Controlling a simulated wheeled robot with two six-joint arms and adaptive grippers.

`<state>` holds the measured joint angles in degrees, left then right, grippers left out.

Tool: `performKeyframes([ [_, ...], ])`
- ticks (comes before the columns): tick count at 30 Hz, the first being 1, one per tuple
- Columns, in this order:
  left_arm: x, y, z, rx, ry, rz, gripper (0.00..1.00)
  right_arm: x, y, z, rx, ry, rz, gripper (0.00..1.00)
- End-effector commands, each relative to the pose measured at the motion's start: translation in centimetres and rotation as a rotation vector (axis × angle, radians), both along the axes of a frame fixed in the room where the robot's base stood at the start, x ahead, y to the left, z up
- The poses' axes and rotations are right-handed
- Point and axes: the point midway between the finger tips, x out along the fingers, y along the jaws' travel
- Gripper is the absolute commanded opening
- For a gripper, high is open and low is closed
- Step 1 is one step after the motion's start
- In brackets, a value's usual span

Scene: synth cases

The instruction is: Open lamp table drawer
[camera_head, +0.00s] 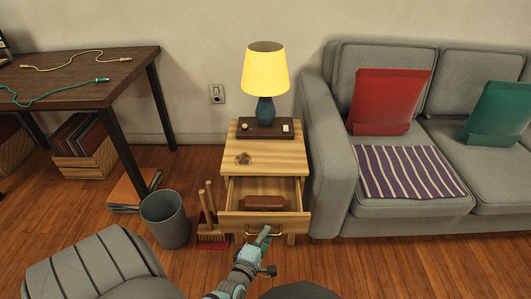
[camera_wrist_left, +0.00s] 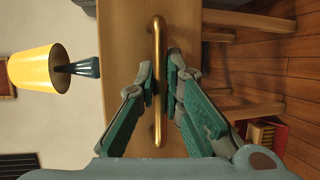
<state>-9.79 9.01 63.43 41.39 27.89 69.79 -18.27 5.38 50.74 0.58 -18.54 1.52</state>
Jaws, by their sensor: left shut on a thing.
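The lamp table (camera_head: 288,160) is a light wooden stand between the desk and the sofa. Its drawer (camera_head: 292,219) is pulled out toward me, and a brown case-like object (camera_head: 264,202) lies inside. A brass bar handle (camera_wrist_left: 157,28) is on the drawer front. My left gripper (camera_head: 264,236) is at the drawer front. In the left wrist view its fingers (camera_wrist_left: 160,68) stand on either side of the bar, shut on the handle. The fingers partly hide the handle in the head view. My right gripper is not in view.
A yellow-shaded lamp (camera_head: 265,70) stands on a dark tray on the table top. A brush (camera_head: 212,236) and a grey bin (camera_head: 166,218) stand left of the drawer. The sofa (camera_head: 328,180) is close on the right. Bare floor (camera_head: 400,265) lies in front of it.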

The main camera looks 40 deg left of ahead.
Motion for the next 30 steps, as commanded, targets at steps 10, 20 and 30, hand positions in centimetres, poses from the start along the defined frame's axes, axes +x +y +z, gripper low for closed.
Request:
performKeyframes([
  [10,-0.6,-0.6,0.0,-0.002,-0.002,0.001,0.00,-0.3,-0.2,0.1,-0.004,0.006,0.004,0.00],
  [20,-0.6,-0.6,0.0,-0.002,-0.002,0.000,0.18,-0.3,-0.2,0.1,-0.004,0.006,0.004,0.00],
  [30,-2.3,-1.2,0.2,-0.001,0.000,-0.001,0.18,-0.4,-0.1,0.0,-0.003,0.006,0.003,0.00],
])
